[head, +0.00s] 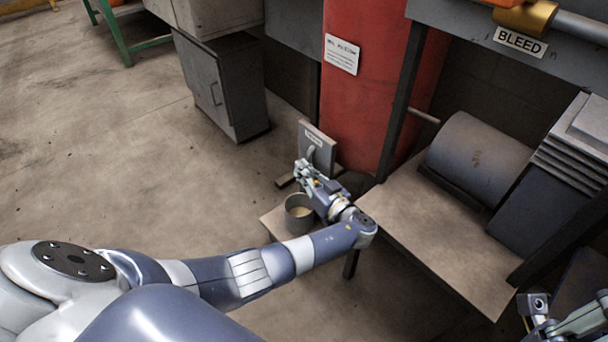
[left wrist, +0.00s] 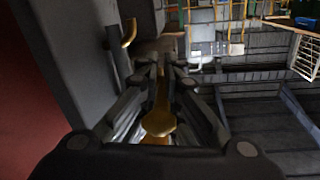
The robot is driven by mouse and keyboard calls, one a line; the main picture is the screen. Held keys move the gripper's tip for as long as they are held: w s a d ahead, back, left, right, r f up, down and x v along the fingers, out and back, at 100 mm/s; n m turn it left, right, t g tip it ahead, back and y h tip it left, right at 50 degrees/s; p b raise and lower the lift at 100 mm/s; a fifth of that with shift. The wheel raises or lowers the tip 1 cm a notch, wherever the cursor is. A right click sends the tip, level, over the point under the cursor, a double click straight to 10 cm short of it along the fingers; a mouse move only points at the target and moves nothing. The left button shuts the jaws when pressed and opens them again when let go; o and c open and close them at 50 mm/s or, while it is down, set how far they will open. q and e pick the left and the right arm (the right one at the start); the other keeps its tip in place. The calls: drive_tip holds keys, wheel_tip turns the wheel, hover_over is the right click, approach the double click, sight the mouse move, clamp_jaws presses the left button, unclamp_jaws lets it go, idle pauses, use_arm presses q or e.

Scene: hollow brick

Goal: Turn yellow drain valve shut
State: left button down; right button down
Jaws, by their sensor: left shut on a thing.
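The yellow drain valve handle (left wrist: 160,118) shows in the left wrist view as a yellow bar with a rounded end, lying lengthwise between the fingers. My left gripper (left wrist: 163,78) is shut on it. In the head view my left gripper (head: 303,170) is low at a small grey upright plate (head: 320,154) with a label, in front of the red tank (head: 362,85). The gripper hides the handle there. Part of my right gripper (head: 540,312) shows at the bottom right corner, and its jaw opening is unclear.
A grey bucket (head: 299,215) stands just below my left gripper. A bench (head: 425,222) with a grey motor-like cylinder (head: 478,158) is to the right. A BLEED label (head: 520,42) is at the top right. A grey cabinet (head: 222,90) stands left, with open floor beside it.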

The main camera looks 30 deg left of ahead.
use_arm(q)
drive_tip(key=shift+s+d+f, duration=0.15)
drive_tip(key=shift+d+f, duration=0.05)
drive_tip(key=shift+f, duration=0.2)
drive_tip(key=c, duration=1.8)
unclamp_jaws()
drive_tip(key=shift+o, duration=0.2)
drive_tip(key=shift+o, duration=0.4)
drive_tip(key=shift+r, duration=0.1)
drive_tip(key=shift+a+r, duration=0.1)
